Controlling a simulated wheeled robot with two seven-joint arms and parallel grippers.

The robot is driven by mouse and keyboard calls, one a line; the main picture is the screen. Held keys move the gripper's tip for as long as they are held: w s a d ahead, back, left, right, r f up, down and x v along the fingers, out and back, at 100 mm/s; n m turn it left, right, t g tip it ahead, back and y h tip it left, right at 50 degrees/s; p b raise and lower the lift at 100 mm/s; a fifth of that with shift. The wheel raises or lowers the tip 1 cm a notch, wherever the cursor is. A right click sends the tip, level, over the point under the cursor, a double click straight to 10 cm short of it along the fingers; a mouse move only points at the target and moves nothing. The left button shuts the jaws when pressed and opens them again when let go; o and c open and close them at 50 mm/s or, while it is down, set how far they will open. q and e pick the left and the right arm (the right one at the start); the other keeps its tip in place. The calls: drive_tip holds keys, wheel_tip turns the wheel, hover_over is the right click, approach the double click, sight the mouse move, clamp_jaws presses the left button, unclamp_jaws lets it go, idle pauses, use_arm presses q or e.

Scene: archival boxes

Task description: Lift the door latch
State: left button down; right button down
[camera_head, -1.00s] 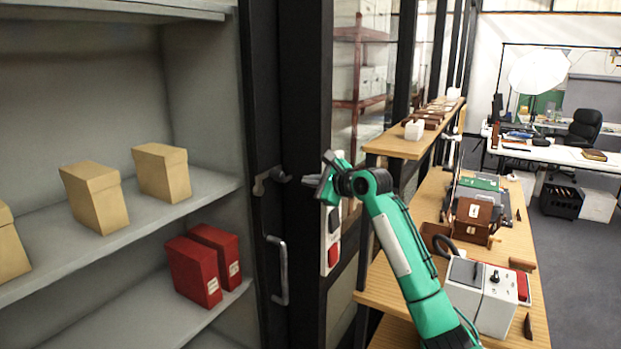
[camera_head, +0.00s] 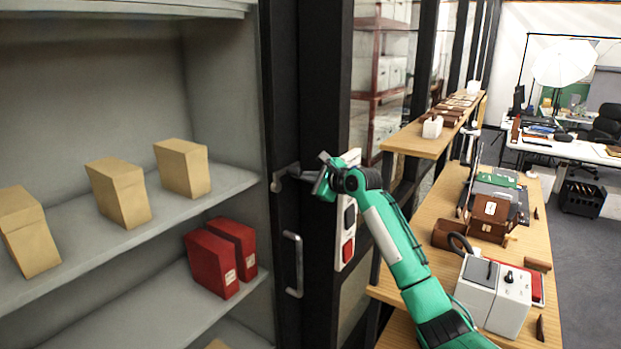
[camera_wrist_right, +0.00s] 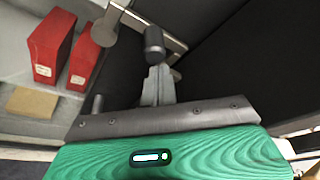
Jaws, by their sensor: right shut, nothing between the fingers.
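The door latch (camera_head: 283,178) is a small grey lever on the dark door frame, right of the open shelves. In the right wrist view the latch (camera_wrist_right: 146,22) shows as a flat bar with a rounded end. My right gripper (camera_head: 308,180) is at the latch's right end in the head view, with its arm reaching in from the lower right. In the wrist view its fingers (camera_wrist_right: 158,78) are shut and empty, pointing at a dark cylindrical knob (camera_wrist_right: 154,42) by the bar. I cannot tell whether they touch it. My left gripper is out of view.
A grey pull handle (camera_head: 294,264) is below the latch. A panel with a red button (camera_head: 348,250) is just right of the gripper. Tan boxes (camera_head: 182,168) and red boxes (camera_head: 212,264) stand on the shelves. A wooden bench (camera_head: 430,225) with equipment is at right.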

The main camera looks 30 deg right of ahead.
sight(292, 173)
drive_tip(key=shift+r+n, duration=0.2)
drive_tip(key=shift+n, duration=0.3)
drive_tip(key=shift+a+r+n+t+h, duration=0.15)
drive_tip(key=shift+n+t+h, duration=0.15)
drive_tip(key=shift+n+t, duration=0.15)
drive_tip(key=a+r+n+t+b, duration=0.1)
drive_tip(key=n, duration=0.2)
drive_tip(key=s+a+r+n+t+b, duration=0.1)
drive_tip(key=a+n, duration=0.1)
drive_tip(key=s+a+r+n+t+b, duration=0.1)
drive_tip(key=n, duration=0.2)
drive_tip(key=shift+a+r+n+b, duration=0.2)
drive_tip(key=shift+a+n+b, duration=0.15)
drive_tip(key=shift+s+a+n+t+y+b, duration=0.2)
drive_tip(key=shift+a+n+b, duration=0.3)
drive_tip(key=shift+n, duration=0.45)
drive_tip(key=shift+s+a+n+t+y+b, duration=0.25)
drive_tip(key=shift+a+n+b, duration=0.3)
drive_tip(key=shift+n, duration=0.45)
drive_tip(key=shift+s+a+n+t+y+b, duration=0.2)
drive_tip(key=shift+a+n+b, duration=0.15)
drive_tip(key=shift+n+b, duration=0.45)
drive_tip(key=shift+r+n, duration=0.1)
drive_tip(key=shift+n, duration=0.15)
